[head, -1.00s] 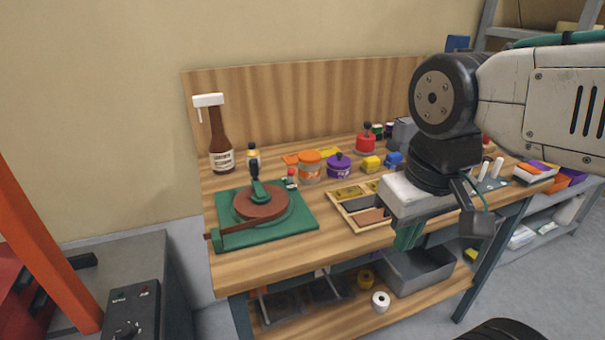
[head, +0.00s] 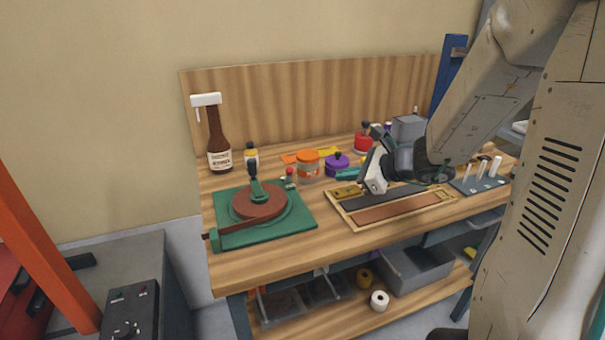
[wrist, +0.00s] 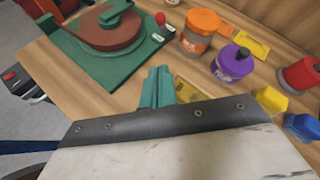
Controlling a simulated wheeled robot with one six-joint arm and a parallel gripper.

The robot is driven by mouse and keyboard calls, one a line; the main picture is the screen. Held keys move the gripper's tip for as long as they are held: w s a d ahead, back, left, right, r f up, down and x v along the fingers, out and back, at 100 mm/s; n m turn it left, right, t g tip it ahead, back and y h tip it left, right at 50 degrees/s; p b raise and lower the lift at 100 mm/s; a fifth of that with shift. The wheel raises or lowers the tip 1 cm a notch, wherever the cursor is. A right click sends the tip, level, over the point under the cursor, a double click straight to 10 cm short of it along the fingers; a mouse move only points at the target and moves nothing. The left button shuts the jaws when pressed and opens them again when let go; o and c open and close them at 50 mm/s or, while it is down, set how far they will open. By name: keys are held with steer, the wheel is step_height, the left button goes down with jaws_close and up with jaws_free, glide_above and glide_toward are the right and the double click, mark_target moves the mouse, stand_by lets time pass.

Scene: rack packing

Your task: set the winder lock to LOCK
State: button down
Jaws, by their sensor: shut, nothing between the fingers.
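The winder is a green base (head: 300,226) with a brown disc (head: 262,203) and a dark-handled crank at the bench's left; its disc also shows at the top left of the wrist view (wrist: 105,30). A small red-knobbed lever (head: 290,173) stands at the base's back right corner, beside small white labels; it appears to be the lock. In the wrist view the red knob (wrist: 159,18) is clear, but the label text is too small to read. My gripper (head: 345,174), with teal fingers, is shut and empty, right of the lever and apart from it. Its fingers (wrist: 157,84) point toward the winder.
An orange-lidded jar (head: 307,167) and a purple pot (head: 337,165) stand between the lever and my gripper, toward the back. A wooden tray (head: 345,218) lies below the gripper. A brown bottle (head: 218,145) stands behind the winder. Bare bench lies in front.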

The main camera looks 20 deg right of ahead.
mark_target(289, 175)
steer(key=shift+w+d+f+m, duration=0.15)
steer(key=shift+w+d+m, duration=0.05)
steer(key=shift+d+m, duration=0.1)
steer(key=x, duration=1)
steer(key=shift+w+a, duration=0.1)
steer(key=shift+w, duration=0.1)
steer(key=shift+w+a+r, duration=0.5)
steer(key=shift+w+a, duration=0.25)
steer(key=shift+a, duration=0.1)
steer(key=shift+w+a+r, duration=0.15)
steer(key=shift+w+a, duration=0.25)
steer(key=shift+w, duration=0.05)
steer(key=shift+w+d+r, duration=0.1)
steer(key=shift+d, duration=0.05)
